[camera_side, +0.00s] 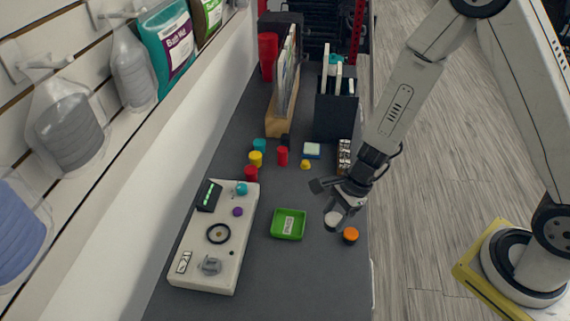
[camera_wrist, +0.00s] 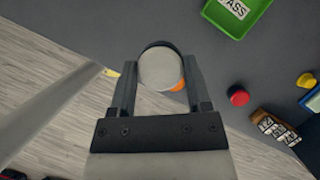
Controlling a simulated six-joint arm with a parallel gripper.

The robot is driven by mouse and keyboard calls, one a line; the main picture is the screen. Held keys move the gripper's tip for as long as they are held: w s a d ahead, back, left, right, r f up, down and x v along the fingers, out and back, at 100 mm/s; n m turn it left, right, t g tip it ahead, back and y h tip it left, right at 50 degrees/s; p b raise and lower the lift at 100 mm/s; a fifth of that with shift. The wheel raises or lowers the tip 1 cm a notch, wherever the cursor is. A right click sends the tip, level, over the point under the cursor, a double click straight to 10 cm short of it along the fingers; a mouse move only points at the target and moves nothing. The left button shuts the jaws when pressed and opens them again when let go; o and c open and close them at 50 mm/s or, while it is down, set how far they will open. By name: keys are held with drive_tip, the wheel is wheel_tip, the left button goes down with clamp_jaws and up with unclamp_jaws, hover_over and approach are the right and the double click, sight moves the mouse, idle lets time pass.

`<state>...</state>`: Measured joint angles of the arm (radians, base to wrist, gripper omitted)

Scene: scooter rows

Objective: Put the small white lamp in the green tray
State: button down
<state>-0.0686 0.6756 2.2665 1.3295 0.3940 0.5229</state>
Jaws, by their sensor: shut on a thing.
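The small white lamp (camera_side: 333,220) is a short round piece with a pale top, in the grip of my gripper (camera_side: 342,204). In the wrist view, the lamp's pale round face (camera_wrist: 160,70) fills the space between the fingers of my gripper (camera_wrist: 161,66). The green tray (camera_side: 278,220) is on the grey counter, left of the lamp in the side view, with a label inside. It shows at the top right in the wrist view (camera_wrist: 224,18). The lamp is apart from the tray; I cannot tell its exact height above the counter.
An orange-topped piece (camera_side: 350,235) stands close to the lamp, near the counter's right edge, partly hidden in the wrist view. A beige control panel (camera_side: 207,256) lies left of the tray. Red (camera_side: 282,156) and yellow (camera_side: 305,164) pieces stand behind. Counter between lamp and tray is clear.

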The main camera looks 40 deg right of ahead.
drive_tip(key=shift+d, duration=0.1)
drive_tip(key=w+a+f, duration=0.2)
drive_tip(key=w+f, duration=0.2)
drive_tip(key=w, duration=0.5)
hover_over(285, 226)
drive_tip(key=s+d, duration=0.2)
drive_tip(key=f, duration=0.4)
drive_tip(key=shift+w+a+f, duration=0.15)
drive_tip(key=shift+a+f, duration=0.05)
drive_tip(key=shift+f, duration=0.05)
drive_tip(key=shift+w+a+f, duration=0.1)
drive_tip(key=shift+w+f, duration=0.3)
drive_tip(key=shift+f, duration=0.05)
drive_tip(key=shift+w+f, duration=0.25)
drive_tip(key=shift+f, duration=1.6)
drive_tip(key=shift+f, duration=0.15)
